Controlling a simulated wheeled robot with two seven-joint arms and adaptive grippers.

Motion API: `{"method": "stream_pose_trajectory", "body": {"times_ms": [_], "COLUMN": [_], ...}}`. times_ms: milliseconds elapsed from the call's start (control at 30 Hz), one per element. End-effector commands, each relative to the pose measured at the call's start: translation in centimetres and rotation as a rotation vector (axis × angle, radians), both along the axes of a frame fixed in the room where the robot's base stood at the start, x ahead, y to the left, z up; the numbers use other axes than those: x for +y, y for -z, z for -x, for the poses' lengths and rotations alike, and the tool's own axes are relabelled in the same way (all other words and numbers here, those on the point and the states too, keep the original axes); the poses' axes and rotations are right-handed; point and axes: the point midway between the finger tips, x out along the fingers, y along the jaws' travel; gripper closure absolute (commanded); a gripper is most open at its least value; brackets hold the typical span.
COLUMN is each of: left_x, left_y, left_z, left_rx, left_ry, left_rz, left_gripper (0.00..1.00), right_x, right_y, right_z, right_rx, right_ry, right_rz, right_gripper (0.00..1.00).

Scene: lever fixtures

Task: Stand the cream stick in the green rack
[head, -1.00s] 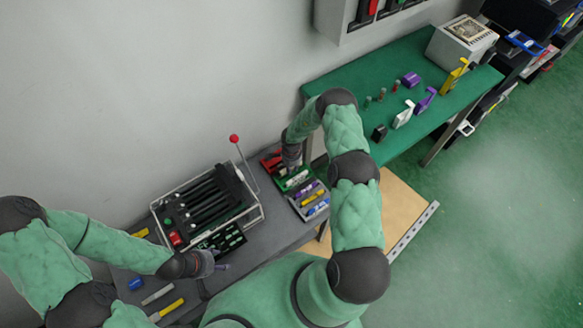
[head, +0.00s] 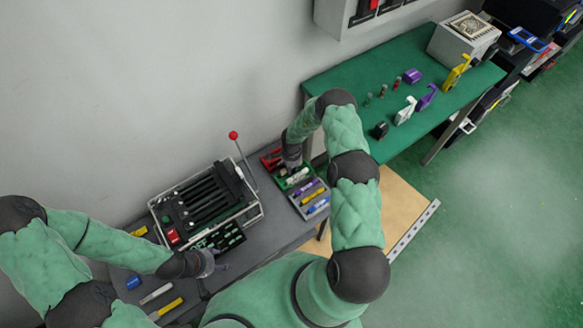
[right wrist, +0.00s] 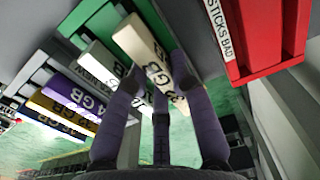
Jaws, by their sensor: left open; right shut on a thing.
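The cream stick (right wrist: 145,52) is between the fingers of my right gripper (right wrist: 158,80) in the right wrist view, with dark lettering on its side. Its far end overlaps the green rack (right wrist: 88,18); I cannot tell whether it is seated in a slot. A white stick (right wrist: 104,66) is beside it at the green rack. In the head view my right gripper (head: 291,166) is over the green rack (head: 283,184), hiding part of it. My left gripper (head: 207,263) is open, beside the black slotted fixture, with no stick visible in it.
A red rack (right wrist: 262,45) labelled for bad sticks stands close on the right. A grey rack (right wrist: 38,80) with purple, yellow and blue sticks is on the left. In the head view, a caged machine (head: 205,205) with a red-knobbed lever (head: 234,135) stands left of the racks.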

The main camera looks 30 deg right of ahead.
Motion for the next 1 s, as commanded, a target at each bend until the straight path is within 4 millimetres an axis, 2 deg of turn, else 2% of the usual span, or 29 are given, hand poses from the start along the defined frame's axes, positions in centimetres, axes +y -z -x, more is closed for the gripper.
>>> {"method": "stream_pose_trajectory", "body": {"times_ms": [67, 100, 200, 533, 667, 767, 1000], "left_x": [0.0, 0.0, 0.0, 0.0, 0.0, 0.0, 0.0], "left_y": [0.2, 0.2, 0.2, 0.2, 0.2, 0.1, 0.1], "left_z": [0.0, 0.0, 0.0, 0.0, 0.0, 0.0, 0.0], "left_rx": [0.000, 0.000, 0.000, 0.000, 0.000, 0.000, 0.000], "left_ry": [0.000, 0.000, 0.000, 0.000, 0.000, 0.000, 0.000], "left_rz": [0.000, 0.000, 0.000, 0.000, 0.000, 0.000, 0.000], "left_gripper": [0.43, 0.43, 0.43, 0.43, 0.43, 0.43, 0.43], "right_x": [0.0, 0.0, 0.0, 0.0, -0.1, -0.1, 0.0], "right_y": [0.3, 0.3, 0.2, 0.1, -0.7, -2.1, -6.8], "right_z": [0.0, 0.0, 0.0, 0.0, -0.1, -0.1, -0.1], "right_rx": [0.000, 0.000, 0.000, 0.000, -0.002, -0.003, -0.003], "right_ry": [0.000, 0.000, 0.000, 0.000, 0.000, 0.000, 0.000], "right_rz": [0.000, 0.000, 0.000, 0.000, 0.001, 0.001, 0.001], "right_gripper": [1.00, 0.74, 0.49, 0.49, 0.49, 0.49, 0.49]}}
